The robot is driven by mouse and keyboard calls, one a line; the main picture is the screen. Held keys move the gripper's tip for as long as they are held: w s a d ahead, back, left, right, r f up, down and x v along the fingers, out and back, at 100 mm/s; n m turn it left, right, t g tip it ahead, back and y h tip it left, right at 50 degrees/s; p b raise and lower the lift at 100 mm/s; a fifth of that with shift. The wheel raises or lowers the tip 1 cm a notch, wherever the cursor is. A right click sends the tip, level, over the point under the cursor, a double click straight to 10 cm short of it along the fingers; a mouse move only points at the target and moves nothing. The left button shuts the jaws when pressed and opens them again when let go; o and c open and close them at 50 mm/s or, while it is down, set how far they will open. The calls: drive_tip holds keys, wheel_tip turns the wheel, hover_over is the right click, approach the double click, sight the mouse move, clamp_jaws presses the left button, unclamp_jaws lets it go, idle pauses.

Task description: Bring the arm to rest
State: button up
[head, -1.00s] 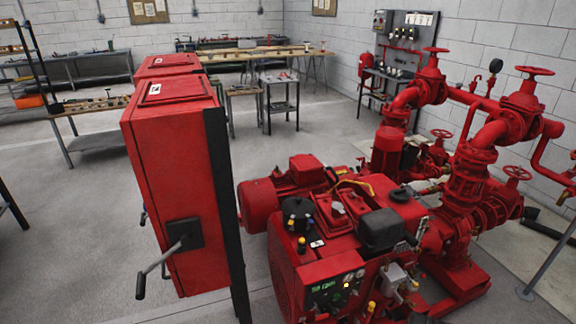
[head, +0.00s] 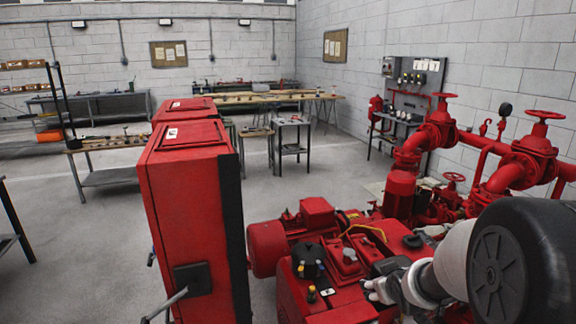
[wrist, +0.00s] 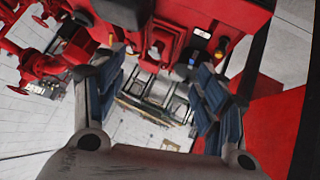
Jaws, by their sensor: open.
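My arm shows at the lower right of the head view, a dark rounded link with a pale joint, in front of the red pumpset (head: 340,260). My gripper (wrist: 160,95) shows in the wrist view, with two blue-grey padded fingers spread apart. Nothing is between the fingers; the floor and parts of the red machinery show beyond them.
A tall red cabinet (head: 190,220) with a lever handle stands left of the pumpset. Red pipes with valve wheels (head: 545,116) rise at the right. Workbenches (head: 265,97) line the back. Open grey floor (head: 90,250) lies at the left.

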drive_tip(key=s+a+r+m+g, duration=0.1)
drive_tip(key=s+a+r, duration=0.2)
drive_tip(key=s, duration=0.8)
drive_tip(key=s+a+r+m+g, duration=0.1)
drive_tip(key=s+a+r+g, duration=0.1)
drive_tip(key=s, duration=0.9)
drive_tip(key=s+a+r+m+g+y, duration=0.1)
drive_tip(key=s+a+r, duration=0.4)
drive_tip(key=s, duration=0.7)
drive_tip(key=shift+r+g, duration=0.25)
drive_tip(key=shift+g, duration=0.15)
